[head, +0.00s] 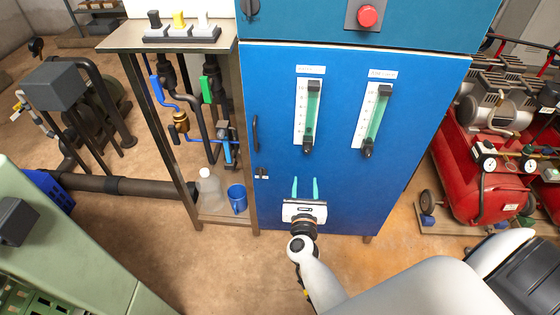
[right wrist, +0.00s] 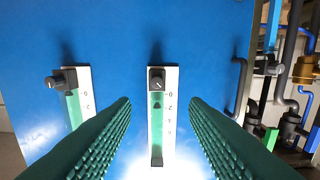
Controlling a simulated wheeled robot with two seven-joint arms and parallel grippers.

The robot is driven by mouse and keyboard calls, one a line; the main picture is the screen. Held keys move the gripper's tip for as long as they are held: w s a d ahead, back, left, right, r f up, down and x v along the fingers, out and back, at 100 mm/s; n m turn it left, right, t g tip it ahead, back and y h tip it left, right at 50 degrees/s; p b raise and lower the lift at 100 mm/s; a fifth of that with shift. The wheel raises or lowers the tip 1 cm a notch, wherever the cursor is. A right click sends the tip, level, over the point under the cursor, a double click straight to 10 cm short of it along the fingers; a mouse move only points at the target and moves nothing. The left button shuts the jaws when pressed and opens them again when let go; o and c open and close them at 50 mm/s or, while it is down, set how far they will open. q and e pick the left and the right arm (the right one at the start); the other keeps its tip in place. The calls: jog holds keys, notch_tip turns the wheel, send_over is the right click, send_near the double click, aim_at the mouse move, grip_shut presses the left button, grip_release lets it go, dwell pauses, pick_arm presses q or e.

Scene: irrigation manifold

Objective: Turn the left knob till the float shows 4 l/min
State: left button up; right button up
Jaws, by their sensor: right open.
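The left flow meter (head: 308,112) is a white scale with a green tube on the blue cabinet door. Its black left knob (head: 309,148) is at the bottom end. In the right wrist view, which is upside down, the left knob (right wrist: 156,78) is at the top middle with a pale pointer line. A dark float (right wrist: 154,107) seems to sit near the 2 mark. The right meter (head: 375,110) has its own knob (head: 367,151). My right gripper (head: 305,187) is open and empty, below the left knob and apart from it. My left gripper is not in view.
The blue cabinet (head: 275,100) has a door handle (head: 255,133) at left. A red emergency button (head: 367,16) sits above. Pipes, a blue mug (head: 237,199) and a jug (head: 209,190) stand left; a red compressor (head: 470,160) stands right. The door below the meters is clear.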

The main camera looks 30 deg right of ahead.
aim_at(307, 152)
jog(key=x, duration=0.6)
jog(key=b+x, duration=0.1)
jog(key=x, duration=0.5)
jog(key=shift+s+d+r, duration=0.1)
jog(key=shift+d, duration=0.2)
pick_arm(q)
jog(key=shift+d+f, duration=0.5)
pick_arm(e)
grip_shut()
